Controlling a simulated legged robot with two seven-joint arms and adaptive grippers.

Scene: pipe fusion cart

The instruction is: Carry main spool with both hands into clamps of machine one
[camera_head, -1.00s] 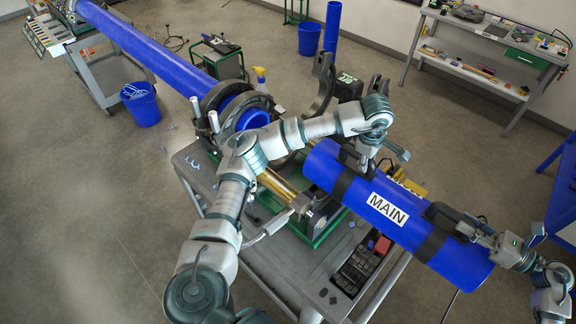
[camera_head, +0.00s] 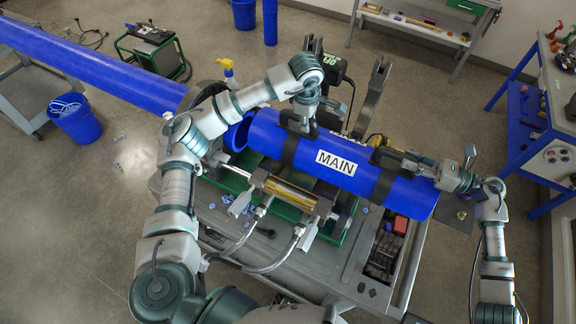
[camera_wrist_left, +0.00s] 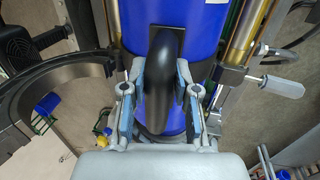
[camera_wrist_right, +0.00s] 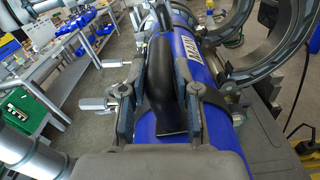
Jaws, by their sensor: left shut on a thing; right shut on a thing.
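The main spool (camera_head: 372,172) is a thick blue pipe with a white MAIN label and two dark straps with black handles. It lies across the head view above the machine, its left end close to the long blue pipe (camera_head: 120,72). My left gripper (camera_head: 302,118) is shut on the left handle, also seen in the left wrist view (camera_wrist_left: 165,75). My right gripper (camera_head: 432,168) is shut on the right handle, which shows in the right wrist view (camera_wrist_right: 163,85). The machine has brass rods (camera_head: 290,195) and open dark clamp halves (camera_head: 372,92). Whether the spool touches the lower clamps is hidden.
The machine stands on a grey cart (camera_head: 335,265) with a tool tray on its right. A blue bucket (camera_head: 76,118) and a green-framed unit (camera_head: 150,50) stand on the floor behind left. A blue workbench (camera_head: 525,130) is at the right.

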